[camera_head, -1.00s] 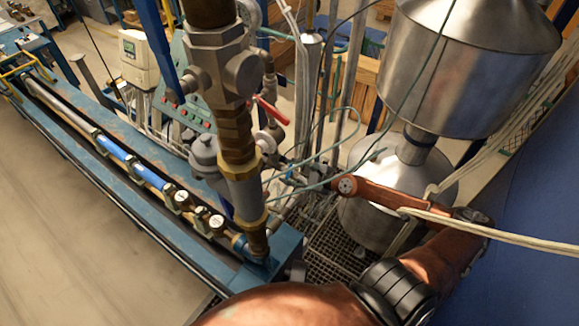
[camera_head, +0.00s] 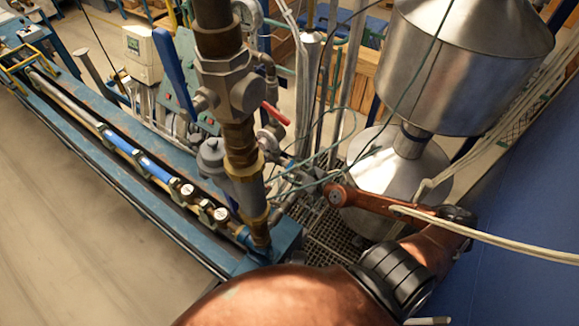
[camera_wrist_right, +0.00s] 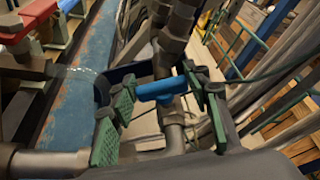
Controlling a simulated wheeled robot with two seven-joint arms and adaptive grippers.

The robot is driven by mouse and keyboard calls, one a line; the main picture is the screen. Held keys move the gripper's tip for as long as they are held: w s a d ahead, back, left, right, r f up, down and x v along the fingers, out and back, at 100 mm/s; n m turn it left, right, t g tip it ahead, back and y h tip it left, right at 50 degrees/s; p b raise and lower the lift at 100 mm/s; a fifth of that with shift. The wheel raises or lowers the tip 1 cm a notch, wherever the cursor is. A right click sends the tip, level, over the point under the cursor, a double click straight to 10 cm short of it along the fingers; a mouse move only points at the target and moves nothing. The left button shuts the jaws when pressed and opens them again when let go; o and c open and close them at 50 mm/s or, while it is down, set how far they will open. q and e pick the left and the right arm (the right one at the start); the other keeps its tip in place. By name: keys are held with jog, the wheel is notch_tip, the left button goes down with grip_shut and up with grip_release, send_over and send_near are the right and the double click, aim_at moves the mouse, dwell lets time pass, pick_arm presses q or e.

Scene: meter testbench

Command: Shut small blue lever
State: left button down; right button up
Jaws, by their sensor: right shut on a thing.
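The small blue lever (camera_wrist_right: 160,88) shows in the right wrist view as a short blue bar in front of grey pipe fittings. My right gripper (camera_wrist_right: 162,100), with green finger pads, is shut on it. One pad is at the lever's left end and the other at its right end. In the head view my copper-coloured right arm reaches in from the lower right to the pipes. The lever cannot be made out there, and the fingers are too small to read. My left gripper is in neither view now.
A thick vertical pipe (camera_head: 238,145) stands close left of my right arm. A red-handled valve (camera_head: 275,113) is behind it. A steel tank (camera_head: 470,70) stands at the right, and thin hoses cross near my forearm. A blue bench (camera_head: 130,190) runs along the left.

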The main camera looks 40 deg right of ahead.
jog(key=o, duration=1.2)
jog(key=shift+c, duration=0.2)
jog(key=shift+s, duration=0.15)
jog(key=v, duration=1.1)
jog(key=shift+s+r, duration=0.15)
jog(key=shift+s, duration=0.2)
jog(key=shift+d, duration=0.1)
